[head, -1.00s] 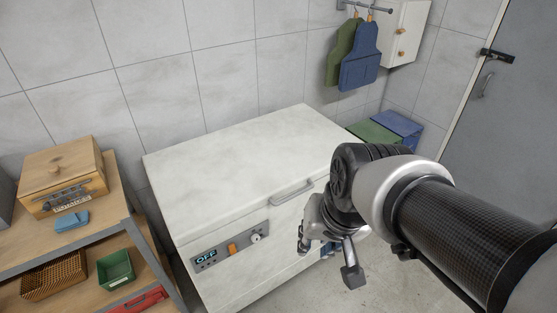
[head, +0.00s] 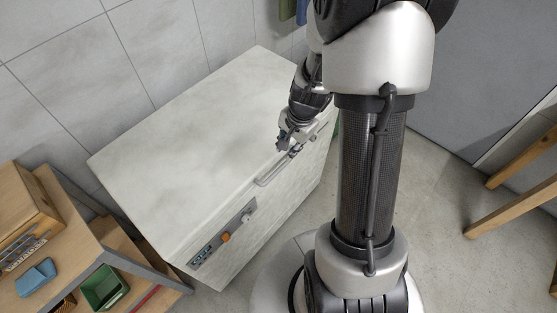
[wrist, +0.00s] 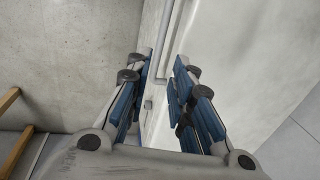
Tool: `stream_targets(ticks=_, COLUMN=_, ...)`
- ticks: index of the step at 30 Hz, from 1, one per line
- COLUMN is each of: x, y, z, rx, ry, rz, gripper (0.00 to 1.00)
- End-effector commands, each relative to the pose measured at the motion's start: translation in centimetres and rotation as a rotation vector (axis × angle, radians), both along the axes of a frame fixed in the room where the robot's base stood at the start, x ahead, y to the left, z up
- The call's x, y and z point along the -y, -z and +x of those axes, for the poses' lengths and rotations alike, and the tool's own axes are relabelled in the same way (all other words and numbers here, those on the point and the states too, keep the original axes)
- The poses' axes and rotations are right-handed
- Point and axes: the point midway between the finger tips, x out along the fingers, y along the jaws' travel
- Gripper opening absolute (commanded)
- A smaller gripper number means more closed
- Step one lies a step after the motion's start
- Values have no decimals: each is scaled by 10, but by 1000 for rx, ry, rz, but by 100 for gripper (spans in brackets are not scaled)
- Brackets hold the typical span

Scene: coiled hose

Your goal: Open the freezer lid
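The white chest freezer (head: 185,215) stands against the tiled wall with its lid (head: 185,120) down. A grey bar handle (head: 272,174) runs along the lid's front edge. My gripper (head: 286,146) is at the far end of this handle, at the front edge of the lid. In the wrist view, my gripper (wrist: 164,66) has its two blue-padded fingers apart. The handle (wrist: 166,40) appears in the gap between the fingertips, running away from them. I cannot tell whether a finger touches it.
A control panel (head: 223,233) with an orange switch and a knob is on the freezer's front. A wooden shelf unit (head: 75,260) stands close at the left. A wooden stool or table (head: 520,165) is at the right. Some floor (head: 450,255) is clear.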

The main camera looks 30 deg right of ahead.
Motion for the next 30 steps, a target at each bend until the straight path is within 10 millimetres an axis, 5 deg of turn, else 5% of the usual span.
stream_targets(ticks=15, x=-7, y=112, z=20, rx=-1, ry=-3, rz=0, gripper=21)
stream_targets(ticks=21, x=-9, y=131, z=24, rx=0, ry=-4, rz=-1, gripper=21)
stream_targets(ticks=30, x=-9, y=134, z=25, rx=1, ry=-3, rz=-1, gripper=21)
